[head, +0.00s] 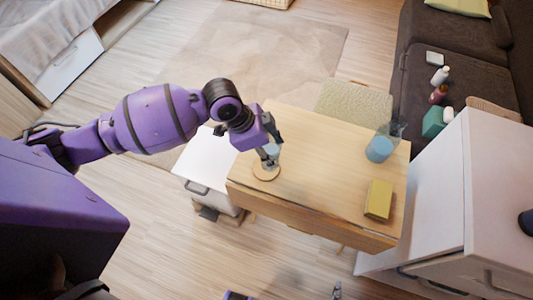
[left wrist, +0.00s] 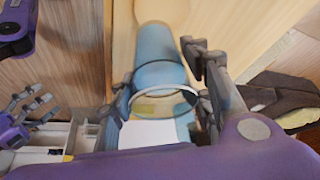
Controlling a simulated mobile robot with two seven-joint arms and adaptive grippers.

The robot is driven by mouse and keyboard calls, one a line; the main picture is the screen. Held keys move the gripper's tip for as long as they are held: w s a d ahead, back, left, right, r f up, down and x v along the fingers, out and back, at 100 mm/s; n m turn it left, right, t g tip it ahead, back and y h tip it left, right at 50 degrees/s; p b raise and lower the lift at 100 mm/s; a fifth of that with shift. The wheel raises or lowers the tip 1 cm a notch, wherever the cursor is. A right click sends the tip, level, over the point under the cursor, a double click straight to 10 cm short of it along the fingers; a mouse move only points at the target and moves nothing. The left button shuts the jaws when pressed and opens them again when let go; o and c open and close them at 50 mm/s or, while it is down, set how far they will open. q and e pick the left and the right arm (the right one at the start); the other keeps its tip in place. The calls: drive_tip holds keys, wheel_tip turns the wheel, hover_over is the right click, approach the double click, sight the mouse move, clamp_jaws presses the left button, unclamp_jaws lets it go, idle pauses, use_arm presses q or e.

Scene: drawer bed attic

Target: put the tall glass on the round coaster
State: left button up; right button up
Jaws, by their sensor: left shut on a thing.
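The tall glass (left wrist: 160,75) is bluish and see-through, with its pale rim near my left wrist camera. My left gripper (head: 270,150) is shut on it, with a finger on each side in the left wrist view (left wrist: 165,100). The round coaster (head: 266,174) is a light wooden disc near the table's left corner. The glass's lower end is over the coaster; I cannot tell whether they touch. In the head view my gripper hides most of the glass. My right gripper (left wrist: 35,105) shows at the left of the left wrist view, fingers spread and empty.
On the wooden table (head: 320,165) stand a blue-tinted glass vessel (head: 380,149) at the right and a yellow box (head: 378,199) near the front right. A white cabinet (head: 208,165) stands at the table's left. The table's middle is clear.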

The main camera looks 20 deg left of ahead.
use_arm(q)
drive_tip(key=shift+w+a+f, duration=0.25)
drive_tip(key=shift+a+f, duration=0.05)
drive_tip(key=shift+f, duration=0.15)
drive_tip(key=shift+w+a+f, duration=0.25)
drive_tip(key=shift+f, duration=0.15)
drive_tip(key=f, duration=0.3)
drive_tip(key=shift+w+a+f, duration=0.15)
drive_tip(key=shift+a+f, duration=0.05)
drive_tip(key=shift+f, duration=0.15)
drive_tip(key=shift+r, duration=0.1)
drive_tip(key=o, duration=1.3)
drive_tip(key=shift+f, duration=0.2)
drive_tip(key=v, duration=1.2)
drive_tip(key=shift+r, duration=0.15)
